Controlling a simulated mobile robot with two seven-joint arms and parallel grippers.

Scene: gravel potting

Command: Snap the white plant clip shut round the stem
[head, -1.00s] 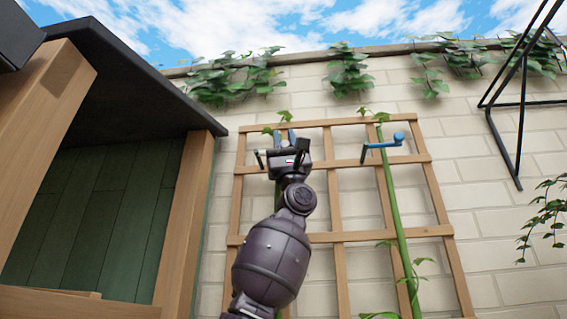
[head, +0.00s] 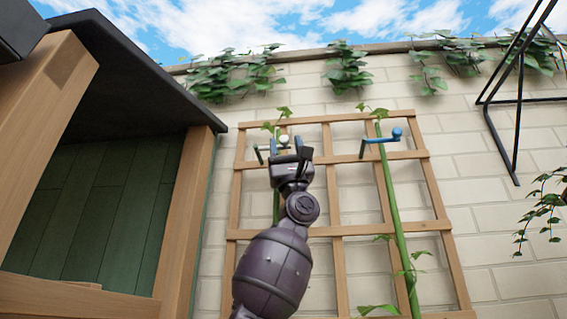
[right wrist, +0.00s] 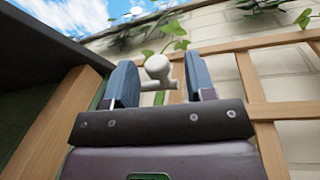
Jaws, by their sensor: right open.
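The white plant clip (head: 284,140) is at the upper left of the trellis, partly hidden by my right gripper in the head view. Its round white knob (right wrist: 157,66) shows in the right wrist view. My right gripper (head: 287,148) is open, with one blue-padded finger on each side of the knob and a visible gap to each. The left green stem (head: 276,207) runs up behind the gripper and is mostly hidden. I cannot tell how the clip sits round it. My left gripper is not in view.
A blue clip (head: 383,141) sits on the right green stem (head: 393,205). The wooden trellis (head: 337,231) stands against a pale brick wall (head: 480,220). A wooden shed (head: 185,210) with a dark roof is close on the left. A black metal frame (head: 520,103) is at right.

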